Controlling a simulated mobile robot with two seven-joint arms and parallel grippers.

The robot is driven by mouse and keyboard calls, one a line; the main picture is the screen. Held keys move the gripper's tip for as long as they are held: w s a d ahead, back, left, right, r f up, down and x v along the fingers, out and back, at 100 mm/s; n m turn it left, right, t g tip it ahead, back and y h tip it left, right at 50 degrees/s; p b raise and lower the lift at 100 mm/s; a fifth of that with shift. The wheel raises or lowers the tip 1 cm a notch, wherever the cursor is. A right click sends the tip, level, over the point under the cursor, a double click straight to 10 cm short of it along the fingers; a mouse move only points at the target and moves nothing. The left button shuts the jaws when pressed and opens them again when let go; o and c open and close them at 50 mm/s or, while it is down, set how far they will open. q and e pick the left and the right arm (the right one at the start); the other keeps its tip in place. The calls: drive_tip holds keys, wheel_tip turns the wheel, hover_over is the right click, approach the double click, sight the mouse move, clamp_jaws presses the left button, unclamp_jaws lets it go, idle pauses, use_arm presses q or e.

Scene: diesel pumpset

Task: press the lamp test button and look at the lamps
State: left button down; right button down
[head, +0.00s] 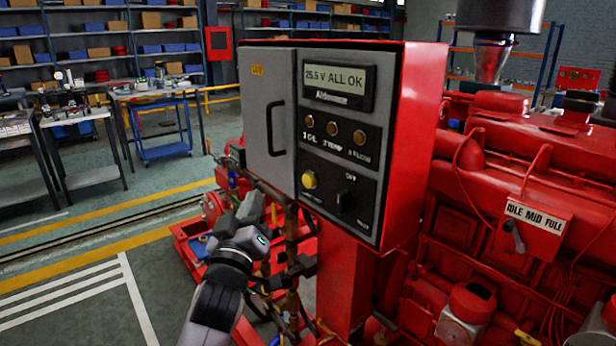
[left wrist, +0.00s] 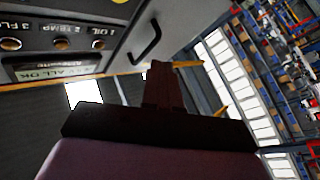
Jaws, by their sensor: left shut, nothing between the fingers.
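The control panel (head: 323,218) is a grey face on a red cabinet. Three round lamps, left (head: 308,122), middle (head: 333,130) and right (head: 359,137), look dull brown-amber, not brightly lit. The left wrist view shows them upside down, with one lamp (left wrist: 98,45) nearest the door handle; the button is out of that view. My left gripper (head: 252,207) is shut and empty, below and left of the button, apart from it. My right gripper is not in view.
The display (head: 338,83) reads "25.5 V ALL OK". A dark rotary switch (head: 346,198) is right of the button. The door handle (head: 276,128) sticks out at left. Pipes and wiring (head: 290,235) hang below the cabinet; the red engine (head: 530,150) fills the right.

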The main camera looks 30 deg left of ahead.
sight(308, 181)
use_arm(q)
drive_tip(key=shift+r, duration=0.1)
idle(0.3)
drive_tip(key=w+d+b, duration=0.3)
drive_tip(key=w, duration=0.5)
drive_tip(key=shift+d+b, duration=0.2)
drive_tip(key=shift+b, duration=0.1)
idle(1.7)
drive_tip(key=shift+w, duration=0.15)
drive_tip(key=shift+w+d, duration=0.15)
drive_tip(key=shift+w, duration=0.15)
